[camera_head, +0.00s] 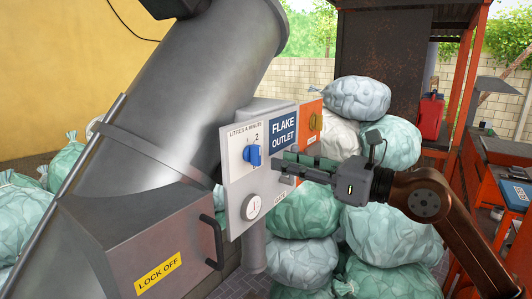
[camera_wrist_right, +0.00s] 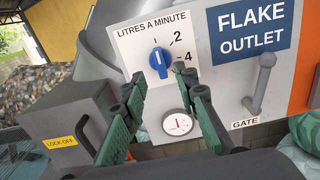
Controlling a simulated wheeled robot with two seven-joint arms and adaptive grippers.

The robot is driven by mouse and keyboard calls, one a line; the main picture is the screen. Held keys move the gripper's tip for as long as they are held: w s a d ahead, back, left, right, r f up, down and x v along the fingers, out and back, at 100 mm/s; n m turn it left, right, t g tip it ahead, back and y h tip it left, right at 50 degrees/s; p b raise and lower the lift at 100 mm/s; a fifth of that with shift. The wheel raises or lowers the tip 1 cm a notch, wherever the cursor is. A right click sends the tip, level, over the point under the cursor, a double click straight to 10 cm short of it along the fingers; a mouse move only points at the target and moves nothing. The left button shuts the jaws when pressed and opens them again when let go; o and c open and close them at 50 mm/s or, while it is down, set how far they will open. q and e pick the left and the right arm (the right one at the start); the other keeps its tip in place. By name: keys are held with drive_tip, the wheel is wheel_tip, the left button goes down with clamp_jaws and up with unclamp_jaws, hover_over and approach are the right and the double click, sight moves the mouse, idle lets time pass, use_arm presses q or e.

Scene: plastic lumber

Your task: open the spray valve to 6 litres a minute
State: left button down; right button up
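The blue spray valve knob (camera_head: 252,155) is on a white "LITRES A MINUTE" plate on the grey panel (camera_head: 237,185). In the right wrist view the knob (camera_wrist_right: 158,62) has its white line pointing roughly up, left of the 2 mark; the 4 mark is at its right. No 6 mark is visible there. My right gripper (camera_head: 283,164) reaches in from the right, in front of the panel. In its wrist view the gripper (camera_wrist_right: 164,92) has its fingers spread apart and empty, below the knob and not around it. My left gripper is not in view.
A round gauge (camera_wrist_right: 177,123) sits below the knob. A GATE lever (camera_wrist_right: 262,85) stands out right of it, under the FLAKE OUTLET sign (camera_wrist_right: 252,25). A LOCK OFF box (camera_head: 160,240) with a black handle juts out at lower left. Full sacks (camera_head: 305,210) are piled behind.

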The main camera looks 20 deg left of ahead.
sight(260, 154)
drive_tip(key=p+x, duration=0.1)
drive_tip(key=x, duration=0.4)
drive_tip(key=shift+a+r+p, duration=0.15)
drive_tip(key=shift+a+p, duration=0.1)
drive_tip(key=shift+p, duration=0.15)
drive_tip(key=shift+w+a, duration=0.25)
drive_tip(key=shift+a, duration=0.15)
drive_tip(key=shift+c, duration=0.7)
clamp_jaws()
